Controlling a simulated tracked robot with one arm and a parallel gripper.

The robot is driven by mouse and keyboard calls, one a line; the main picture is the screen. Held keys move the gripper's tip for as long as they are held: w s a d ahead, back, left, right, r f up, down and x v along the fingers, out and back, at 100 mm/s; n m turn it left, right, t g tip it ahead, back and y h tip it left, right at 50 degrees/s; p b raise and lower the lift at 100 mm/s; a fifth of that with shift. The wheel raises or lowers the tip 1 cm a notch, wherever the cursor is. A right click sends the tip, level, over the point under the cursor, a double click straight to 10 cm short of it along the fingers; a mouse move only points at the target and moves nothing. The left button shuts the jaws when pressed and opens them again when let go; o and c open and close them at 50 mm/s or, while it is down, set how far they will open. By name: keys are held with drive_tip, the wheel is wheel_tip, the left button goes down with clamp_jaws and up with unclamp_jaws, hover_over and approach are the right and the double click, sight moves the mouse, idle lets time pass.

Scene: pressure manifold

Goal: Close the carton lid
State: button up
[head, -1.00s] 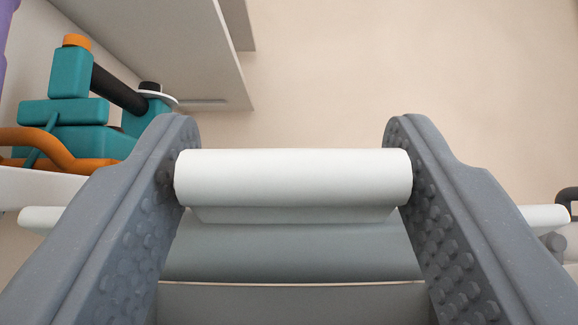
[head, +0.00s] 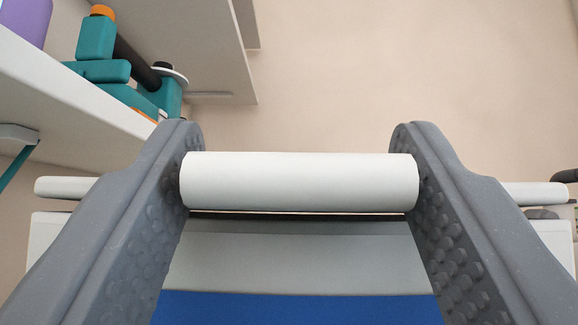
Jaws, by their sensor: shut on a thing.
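A white roller-shaped handle (head: 300,182) lies level across the middle of the head view. My gripper (head: 300,165) is shut on it, with one grey finger pressed to each end. A white edge, seemingly the carton lid (head: 66,187), sticks out on both sides behind my fingers; its middle is hidden by the handle. Below it is what looks like the carton (head: 45,240), with a pale rim, a grey band and a blue area (head: 298,308) at the bottom. A dark gap shows just under the handle. I cannot tell the lid's exact angle.
A white shelf (head: 70,95) runs along the left, with a teal and orange device (head: 100,70) and a purple object (head: 22,18) by it. A pale cabinet (head: 200,45) is at upper left. A dark curved part (head: 565,176) shows at the right edge. The beige area ahead is clear.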

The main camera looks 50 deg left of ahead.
drive_tip(key=shift+w+f, duration=0.1)
drive_tip(key=shift+f, duration=0.25)
drive_tip(key=o, duration=1.3)
drive_tip(key=v, duration=1.4)
drive_tip(key=shift+d+r+b, duration=0.15)
drive_tip(key=shift+b, duration=0.15)
